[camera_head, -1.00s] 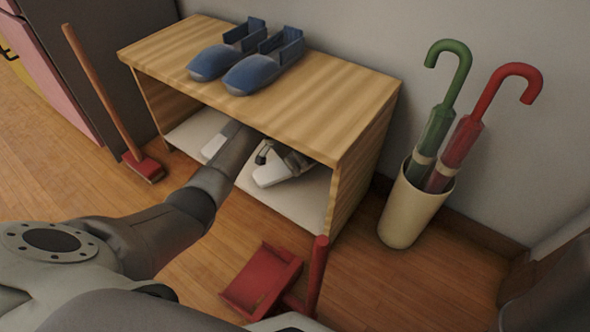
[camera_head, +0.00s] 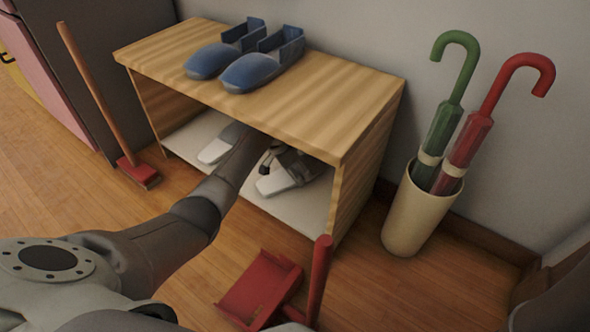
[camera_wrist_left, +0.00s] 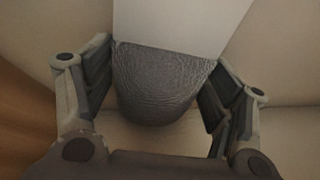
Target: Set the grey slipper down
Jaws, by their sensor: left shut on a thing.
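My left arm reaches into the open wooden shelf unit (camera_head: 372,150). My left gripper (camera_head: 290,162) is inside it, partly hidden by the top board. In the left wrist view the gripper (camera_wrist_left: 160,88) is shut on the grey slipper's dark, wrinkled toe (camera_wrist_left: 158,85), one finger on each side. The slipper's pale flat part (camera_wrist_left: 180,25) runs away from the toe. In the head view this pale part of the grey slipper (camera_head: 274,186) points toward the opening, over or on the white lower board (camera_head: 300,208); I cannot tell whether it touches. My right gripper is not in view.
Another pale slipper-like thing (camera_head: 214,150) lies left on the lower board. Blue slippers (camera_head: 252,70) stand on top. A red dustpan (camera_head: 262,288), a broom (camera_head: 137,171) and an umbrella stand (camera_head: 420,215) are around the unit.

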